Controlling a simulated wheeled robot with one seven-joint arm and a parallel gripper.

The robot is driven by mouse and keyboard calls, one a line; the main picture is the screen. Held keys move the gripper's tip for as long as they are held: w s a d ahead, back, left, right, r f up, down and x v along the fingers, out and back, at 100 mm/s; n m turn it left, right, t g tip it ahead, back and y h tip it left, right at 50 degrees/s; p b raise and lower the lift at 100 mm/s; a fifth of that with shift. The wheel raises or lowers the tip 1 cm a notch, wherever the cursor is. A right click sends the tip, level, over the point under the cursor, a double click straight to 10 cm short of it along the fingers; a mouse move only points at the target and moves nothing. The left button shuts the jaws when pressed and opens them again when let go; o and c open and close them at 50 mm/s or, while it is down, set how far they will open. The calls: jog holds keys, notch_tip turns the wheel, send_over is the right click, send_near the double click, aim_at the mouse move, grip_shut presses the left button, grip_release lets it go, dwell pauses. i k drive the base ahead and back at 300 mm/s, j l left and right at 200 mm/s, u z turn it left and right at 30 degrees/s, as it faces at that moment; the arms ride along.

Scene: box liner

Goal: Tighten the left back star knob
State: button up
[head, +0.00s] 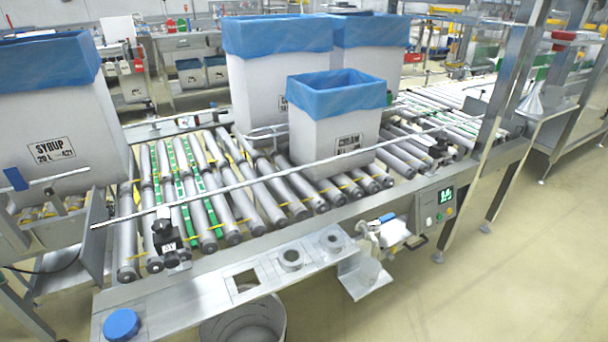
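My gripper is not in this view. A black clamp block (168,242) with a small label sits at the front left of the roller conveyor (225,213), by the near end of the front guide rail (262,179). A similar dark clamp (440,149) stands at the right end of that rail. A back guide rail (178,127) runs behind the rollers at the left, with small fittings (184,121) on it. These are too small to tell whether one is the left back star knob or how tight it is.
White boxes with blue liners, a cream box (326,135) and a syrup box (45,125) among them, stand on or beside the conveyor. The front ledge bears a blue round cap (121,324). A grey bin (243,324) stands below. Floor (480,290) at the right is clear.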

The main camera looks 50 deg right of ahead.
aim_at(441, 139)
jog(key=z, duration=0.45)
jog(key=k+z, duration=0.1)
jog(key=z, duration=0.85)
jog(key=l+z, duration=0.1)
jog(key=z, duration=0.35)
jog(key=k+z, duration=0.1)
jog(key=z, duration=0.4)
jog(key=i+j+z, duration=0.1)
jog(key=j, duration=0.15)
jog(key=k+l+u, duration=0.15)
jog(key=l, duration=0.15)
jog(key=i, duration=0.05)
